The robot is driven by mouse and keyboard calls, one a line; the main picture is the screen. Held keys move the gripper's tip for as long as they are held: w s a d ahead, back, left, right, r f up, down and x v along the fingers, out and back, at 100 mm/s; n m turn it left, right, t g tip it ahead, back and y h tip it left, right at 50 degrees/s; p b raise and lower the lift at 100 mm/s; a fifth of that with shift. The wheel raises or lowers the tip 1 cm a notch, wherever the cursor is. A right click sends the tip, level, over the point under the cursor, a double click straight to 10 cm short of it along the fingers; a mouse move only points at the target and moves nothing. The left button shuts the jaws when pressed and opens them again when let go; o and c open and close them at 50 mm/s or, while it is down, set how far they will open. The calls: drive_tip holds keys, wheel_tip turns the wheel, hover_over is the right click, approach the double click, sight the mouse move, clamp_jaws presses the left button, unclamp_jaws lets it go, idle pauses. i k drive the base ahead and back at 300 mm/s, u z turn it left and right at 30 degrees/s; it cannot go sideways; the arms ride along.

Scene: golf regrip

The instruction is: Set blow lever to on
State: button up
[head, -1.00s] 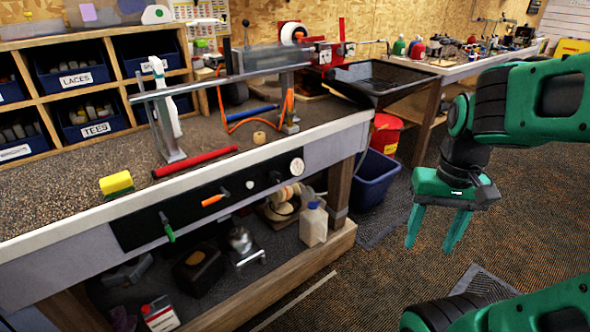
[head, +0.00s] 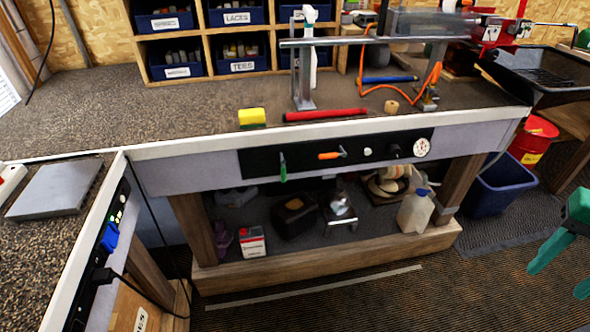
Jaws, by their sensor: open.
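A black control panel (head: 262,162) is set in the front face of the workbench in the head view. My gripper (head: 557,281) is at the right edge, partly cut off. Its green fingers are apart and empty, over the floor, well to the right of the panel and touching nothing.
A second bench (head: 48,235) with its own panel and a blue lever (head: 109,237) stands at front left. A blue bin (head: 497,186) and a red bucket (head: 533,141) stand right of the workbench. The lower shelf holds a white jug (head: 414,212). Floor in front is clear.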

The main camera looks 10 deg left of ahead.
sight(283, 161)
drive_tip(key=u, duration=1.85)
drive_tip(key=i, duration=0.55)
drive_tip(key=z, duration=1.8)
